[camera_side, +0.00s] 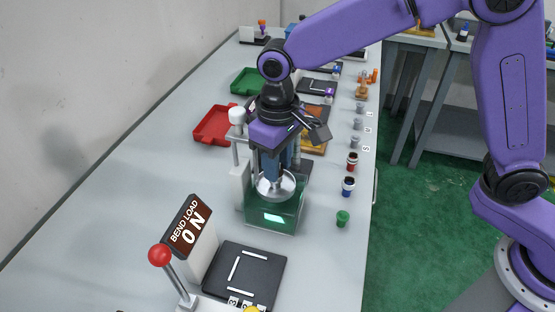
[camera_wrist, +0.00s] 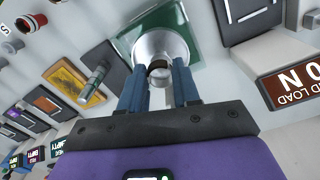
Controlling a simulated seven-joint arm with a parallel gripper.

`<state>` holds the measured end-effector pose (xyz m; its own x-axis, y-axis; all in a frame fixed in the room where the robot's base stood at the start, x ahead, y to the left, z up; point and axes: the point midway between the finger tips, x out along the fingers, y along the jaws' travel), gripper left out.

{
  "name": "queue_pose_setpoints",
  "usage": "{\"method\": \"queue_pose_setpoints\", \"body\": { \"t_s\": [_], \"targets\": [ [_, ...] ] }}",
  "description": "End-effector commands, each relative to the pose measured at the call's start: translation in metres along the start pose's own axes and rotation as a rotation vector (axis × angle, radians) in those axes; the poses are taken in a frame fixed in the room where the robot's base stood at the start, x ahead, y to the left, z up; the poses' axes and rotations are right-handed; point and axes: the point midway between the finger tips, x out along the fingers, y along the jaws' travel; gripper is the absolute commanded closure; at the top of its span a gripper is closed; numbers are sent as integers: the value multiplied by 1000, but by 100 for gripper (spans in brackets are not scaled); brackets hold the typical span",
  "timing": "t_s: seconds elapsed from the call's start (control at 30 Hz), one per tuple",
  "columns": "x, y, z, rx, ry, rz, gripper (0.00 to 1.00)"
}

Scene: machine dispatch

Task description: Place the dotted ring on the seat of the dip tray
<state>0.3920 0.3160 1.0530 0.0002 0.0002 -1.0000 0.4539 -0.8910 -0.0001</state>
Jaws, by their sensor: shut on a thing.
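My gripper (camera_wrist: 158,76) points down over the green tank (camera_side: 273,217), with its blue fingers shut on a small round greyish piece (camera_wrist: 160,70). I cannot make out dots on this piece, so I cannot tell if it is the dotted ring. A silver round dish (camera_side: 277,187), which looks like the dip tray, is at the top of the tank. It also shows in the wrist view (camera_wrist: 176,45), just beyond the fingertips, around the held piece. Whether the piece touches the dish's seat is hidden.
A white-knobbed post (camera_side: 237,116) stands close left of my gripper. Nearer are the bend load sign (camera_side: 189,229), a red-balled lever (camera_side: 160,255) and a black plate (camera_side: 247,274). Small cups, including a green one (camera_side: 342,219), line the right edge. Red (camera_side: 213,126) and green trays (camera_side: 245,82) lie behind.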

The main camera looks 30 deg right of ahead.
Motion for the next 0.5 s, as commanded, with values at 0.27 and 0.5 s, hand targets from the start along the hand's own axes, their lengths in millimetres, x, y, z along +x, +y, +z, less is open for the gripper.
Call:
{"method": "queue_pose_setpoints", "body": {
  "t_s": [0.27, 0.5],
  "targets": [
    [1, 0, 0, 0, -1, 0, 100],
    [7, 0, 0, 0, -1, 0, 100]
  ]
}}
